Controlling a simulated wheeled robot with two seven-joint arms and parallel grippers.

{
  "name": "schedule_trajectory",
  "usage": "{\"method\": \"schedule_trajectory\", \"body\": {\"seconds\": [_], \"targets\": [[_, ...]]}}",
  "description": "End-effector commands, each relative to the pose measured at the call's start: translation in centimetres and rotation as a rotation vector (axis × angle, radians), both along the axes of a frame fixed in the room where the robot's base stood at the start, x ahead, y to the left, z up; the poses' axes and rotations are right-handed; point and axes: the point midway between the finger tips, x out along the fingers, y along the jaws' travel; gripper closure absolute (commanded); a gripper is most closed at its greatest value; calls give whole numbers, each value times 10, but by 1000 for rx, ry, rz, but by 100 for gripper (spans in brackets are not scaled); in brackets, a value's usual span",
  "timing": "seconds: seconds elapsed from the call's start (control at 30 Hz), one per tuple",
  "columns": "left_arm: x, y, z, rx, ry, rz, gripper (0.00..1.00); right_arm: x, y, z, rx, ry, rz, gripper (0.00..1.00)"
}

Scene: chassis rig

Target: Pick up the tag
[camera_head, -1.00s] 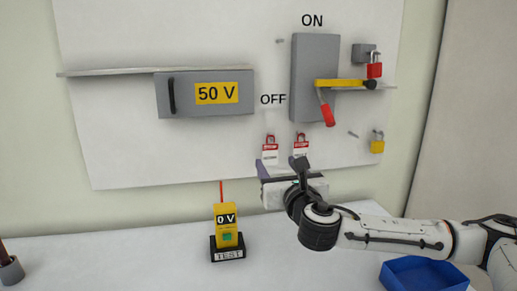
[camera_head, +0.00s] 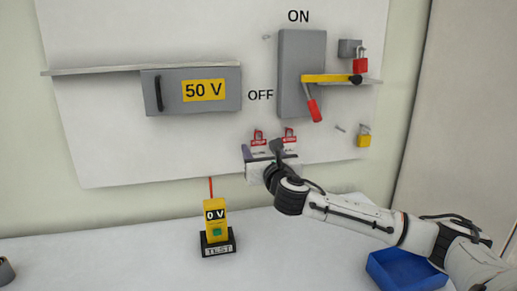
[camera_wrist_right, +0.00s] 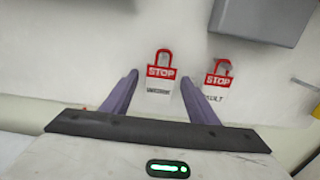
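Two red-and-white tags hang on the white panel, a left one (camera_head: 258,137) and a right one (camera_head: 289,137). In the right wrist view, the left tag (camera_wrist_right: 160,76) has a red loop, a red STOP band and a white lower part, and stands between the fingertips. The right tag (camera_wrist_right: 217,80) is just outside the right finger. My right gripper (camera_wrist_right: 160,88) is open and empty, its two purple fingers spread towards the panel. In the head view, my right gripper (camera_head: 263,152) hides the tags' lower parts. My left gripper is out of view.
A yellow tester (camera_head: 216,220) reading 0 V stands on the table below. Above are a grey 50 V box (camera_head: 222,107) and a switch box (camera_head: 291,92) with a red handle. A red padlock (camera_head: 360,65), yellow padlock (camera_head: 363,140) and blue tray (camera_head: 402,272) are at right.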

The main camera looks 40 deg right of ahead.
Motion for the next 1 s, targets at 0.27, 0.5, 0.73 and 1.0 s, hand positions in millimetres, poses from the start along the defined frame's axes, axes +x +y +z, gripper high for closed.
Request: {"method": "schedule_trajectory", "body": {"seconds": [0.27,0.5,0.73,1.0], "targets": [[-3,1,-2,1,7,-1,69,0,0,0,0,0,0,86],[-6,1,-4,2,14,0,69,0,0,2,0,-1,0,86],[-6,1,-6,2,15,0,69,-11,6,6,-3,1,1,86],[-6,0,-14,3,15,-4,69,-65,36,4,-7,5,5,86]]}}
